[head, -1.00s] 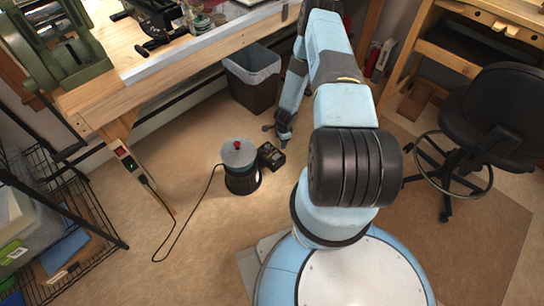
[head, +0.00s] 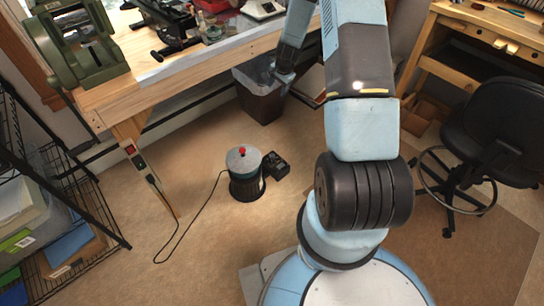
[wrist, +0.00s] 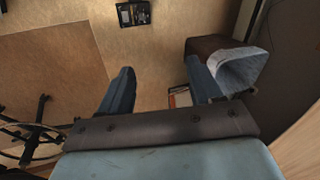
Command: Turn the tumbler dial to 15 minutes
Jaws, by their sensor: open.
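The tumbler (head: 247,185) is a dark, upright cylinder with a grey lid and a red knob (head: 242,151), standing on the floor. A small black box (head: 276,165) sits close to its right side; the wrist view shows it at the top edge (wrist: 133,13), with pale markings too small to read. I cannot make out a dial setting. My gripper (head: 284,80) is up in front of the waste bin, beyond and above the tumbler, touching neither it nor the box. In the wrist view its two fingers (wrist: 160,82) are apart with nothing between them.
A waste bin (head: 258,100) with a grey liner stands under the workbench (head: 200,62). A black cord runs from the tumbler to a power strip (head: 138,160) on the bench leg. A wire rack stands left, a wheeled chair (head: 500,130) right. Floor before the tumbler is clear.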

